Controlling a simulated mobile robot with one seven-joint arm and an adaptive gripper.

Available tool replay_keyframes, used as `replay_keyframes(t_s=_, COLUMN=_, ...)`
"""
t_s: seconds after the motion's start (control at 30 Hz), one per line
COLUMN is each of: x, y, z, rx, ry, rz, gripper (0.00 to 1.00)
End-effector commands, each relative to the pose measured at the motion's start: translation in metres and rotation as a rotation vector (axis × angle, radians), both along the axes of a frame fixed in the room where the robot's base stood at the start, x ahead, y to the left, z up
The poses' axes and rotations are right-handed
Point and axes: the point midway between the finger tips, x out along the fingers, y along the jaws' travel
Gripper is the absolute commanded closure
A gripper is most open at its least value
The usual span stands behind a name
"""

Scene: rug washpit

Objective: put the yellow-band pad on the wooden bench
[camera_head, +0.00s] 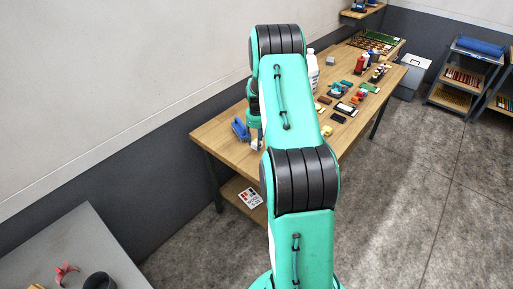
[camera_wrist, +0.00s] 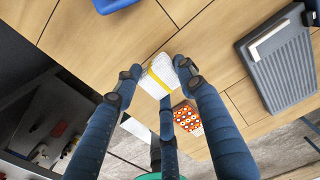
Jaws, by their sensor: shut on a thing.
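The yellow-band pad (camera_wrist: 160,74) is a small white block with a yellow stripe across it. In the wrist view it sits between the fingertips of my gripper (camera_wrist: 157,78), which is shut on it. The wooden bench (camera_wrist: 95,40) lies behind the pad in that view; I cannot tell whether the pad touches it. In the head view the wooden bench (camera_head: 222,123) runs along the wall, and my arm covers part of it. My gripper is at the near left part of the bench there, mostly hidden by the arm.
A blue object (camera_head: 240,129) stands on the bench beside my gripper. A grey ribbed item (camera_wrist: 280,65) and an orange patterned item (camera_wrist: 187,118) are near the pad. A white bottle (camera_head: 313,70) and several small items stand farther along the bench. A grey table (camera_head: 75,245) is at lower left.

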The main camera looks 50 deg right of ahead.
Motion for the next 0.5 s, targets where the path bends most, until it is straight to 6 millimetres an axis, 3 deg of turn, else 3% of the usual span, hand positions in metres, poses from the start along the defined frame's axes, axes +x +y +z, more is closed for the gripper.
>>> replay_keyframes(t_s=0.27, x=0.000, y=0.000, z=-0.003, rx=0.000, ry=0.000, rz=0.000, gripper=0.78)
replay_keyframes(t_s=0.5, x=-0.001, y=0.000, z=-0.027, rx=0.001, ry=0.001, rz=0.000, gripper=0.78)
